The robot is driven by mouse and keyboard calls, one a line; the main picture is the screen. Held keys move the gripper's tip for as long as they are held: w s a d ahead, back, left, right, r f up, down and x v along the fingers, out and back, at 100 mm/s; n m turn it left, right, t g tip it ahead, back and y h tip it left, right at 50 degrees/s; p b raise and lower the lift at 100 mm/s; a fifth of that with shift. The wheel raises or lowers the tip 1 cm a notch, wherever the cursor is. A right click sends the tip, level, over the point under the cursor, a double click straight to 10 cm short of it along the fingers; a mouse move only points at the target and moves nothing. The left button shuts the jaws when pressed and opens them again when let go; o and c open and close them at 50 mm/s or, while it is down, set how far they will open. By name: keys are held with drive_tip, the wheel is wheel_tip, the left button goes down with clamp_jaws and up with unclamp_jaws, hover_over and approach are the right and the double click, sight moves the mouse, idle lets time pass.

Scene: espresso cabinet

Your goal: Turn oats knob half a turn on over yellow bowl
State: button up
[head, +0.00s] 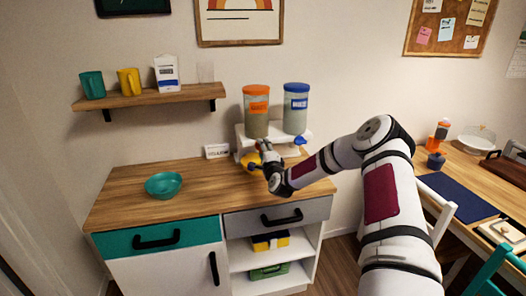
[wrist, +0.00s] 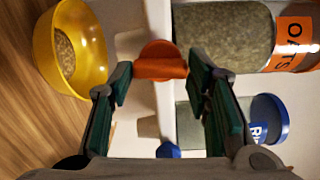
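The oats dispenser (head: 256,112) is a clear container with an orange lid and orange label, on a white stand at the back of the cabinet. Its orange knob (wrist: 160,62) lies between the fingertips of my gripper (wrist: 158,80) in the wrist view. The fingers are apart, one on each side of the knob; I cannot tell whether they touch it. The yellow bowl (wrist: 97,50) stands below the dispenser, with some grain inside. In the head view my gripper (head: 265,152) hides the knob and part of the bowl (head: 247,161).
A blue-lidded dispenser (head: 295,110) with a blue knob (head: 300,140) stands just right of the oats. A small white sign (head: 217,151) and a teal bowl (head: 163,185) stand to the left on the wooden top (head: 125,205). A shelf (head: 150,97) hangs above.

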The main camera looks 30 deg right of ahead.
drive_tip(key=shift+o, duration=1.4)
drive_tip(key=shift+s, duration=0.1)
drive_tip(key=v, duration=1.2)
